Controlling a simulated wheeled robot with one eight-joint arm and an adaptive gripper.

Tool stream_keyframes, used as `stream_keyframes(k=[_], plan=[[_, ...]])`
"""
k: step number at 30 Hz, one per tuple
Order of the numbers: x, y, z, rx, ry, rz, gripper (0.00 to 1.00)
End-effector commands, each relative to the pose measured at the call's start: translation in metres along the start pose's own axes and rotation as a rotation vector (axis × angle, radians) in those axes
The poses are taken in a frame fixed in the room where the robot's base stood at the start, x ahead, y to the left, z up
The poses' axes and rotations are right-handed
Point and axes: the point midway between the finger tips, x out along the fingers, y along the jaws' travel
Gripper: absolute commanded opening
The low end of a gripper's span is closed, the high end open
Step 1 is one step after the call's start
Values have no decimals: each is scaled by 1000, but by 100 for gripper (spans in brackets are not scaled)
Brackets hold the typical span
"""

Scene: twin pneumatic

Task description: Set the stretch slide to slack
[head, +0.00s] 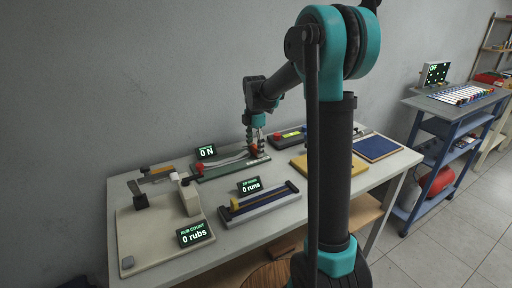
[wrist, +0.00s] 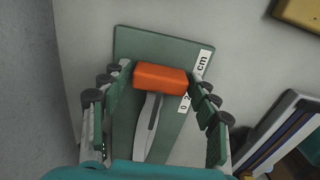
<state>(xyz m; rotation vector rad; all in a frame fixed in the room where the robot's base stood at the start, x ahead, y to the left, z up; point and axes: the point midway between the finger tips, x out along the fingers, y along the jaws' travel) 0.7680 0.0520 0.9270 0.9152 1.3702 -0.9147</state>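The stretch slide device is a long green base plate (head: 228,169) on the table in the head view, beside a small display reading 0 N (head: 206,152). In the wrist view the green plate (wrist: 135,45) carries an orange block (wrist: 160,76), a pale strip with a grey stripe (wrist: 148,125) and a white cm scale (wrist: 203,64). My gripper (head: 257,150) is low over the plate's right end. Its fingers are spread on either side of the orange block, with visible gaps, so it is open and empty. The scale is partly hidden.
A rub-count rig (head: 135,230) stands at the table's left. A zip rig (head: 262,203) with a display reading 0 runs lies in front of the slide. A yellow board (head: 298,163) and a blue panel (head: 376,148) lie to the right. A blue cart (head: 425,128) stands beyond.

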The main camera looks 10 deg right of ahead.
Motion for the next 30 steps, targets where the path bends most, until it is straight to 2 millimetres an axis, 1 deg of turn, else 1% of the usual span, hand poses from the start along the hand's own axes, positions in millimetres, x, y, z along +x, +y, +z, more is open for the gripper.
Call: stream_keyframes(k=[2,10,14,17,24,30], plan=[[0,0,0,0,0,0,72],[0,0,0,0,0,0,72],[-7,0,0,0,0,0,72],[-21,0,0,0,0,0,72],[-70,0,0,0,0,0,72],[-103,0,0,0,0,0,72]])
